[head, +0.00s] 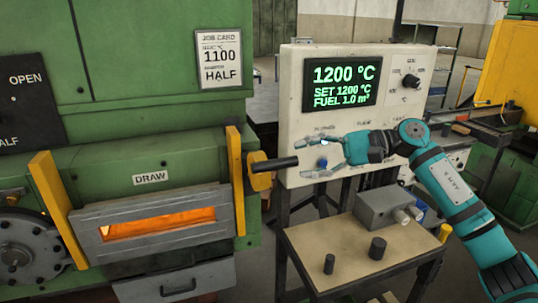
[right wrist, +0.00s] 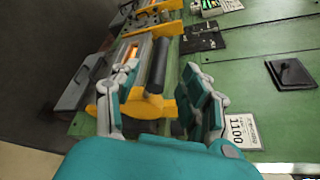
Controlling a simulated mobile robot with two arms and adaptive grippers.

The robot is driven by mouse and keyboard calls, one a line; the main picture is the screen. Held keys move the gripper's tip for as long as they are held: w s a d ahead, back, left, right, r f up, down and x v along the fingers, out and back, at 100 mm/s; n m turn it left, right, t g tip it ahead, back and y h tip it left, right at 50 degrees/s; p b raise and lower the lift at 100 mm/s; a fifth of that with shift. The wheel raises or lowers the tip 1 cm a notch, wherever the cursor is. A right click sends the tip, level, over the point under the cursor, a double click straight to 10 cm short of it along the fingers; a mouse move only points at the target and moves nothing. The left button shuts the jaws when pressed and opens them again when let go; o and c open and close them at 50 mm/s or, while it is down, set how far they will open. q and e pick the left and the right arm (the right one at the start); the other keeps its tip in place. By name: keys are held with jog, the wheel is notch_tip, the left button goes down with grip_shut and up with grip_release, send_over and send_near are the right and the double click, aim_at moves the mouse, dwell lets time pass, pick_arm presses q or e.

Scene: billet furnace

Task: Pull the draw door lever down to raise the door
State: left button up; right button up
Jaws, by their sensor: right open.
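The draw door (head: 165,243) is a grey panel at the front of the green furnace, under a DRAW label, with an orange glowing slot. Its lever is a black handle (head: 275,163) on a yellow hub (head: 259,172) at the right of the door, sticking out roughly level to the right. My right gripper (head: 311,157) is open and empty, its fingertips close to the handle's free end. In the right wrist view, the handle (right wrist: 158,66) appears between the two spread fingers (right wrist: 143,74); contact cannot be told. My left gripper is out of view.
A control panel (head: 292,120) reading 1200 °C stands right behind my right gripper. Below is a small table (head: 330,245) with a grey box (head: 388,211) and dark cylinders (head: 377,248). Yellow guides (head: 48,192) flank the door. A job card (head: 219,58) hangs above.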

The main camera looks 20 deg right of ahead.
aim_at(278, 164)
jog(key=p+x, duration=0.3)
jog(key=x, duration=0.4)
jog(key=shift+w+a, duration=0.1)
jog(key=shift+a, duration=0.15)
jog(key=shift+w+a+f+p, duration=0.1)
jog(key=shift+a+f+p, duration=0.1)
jog(key=shift+a+p, duration=0.15)
grip_shut()
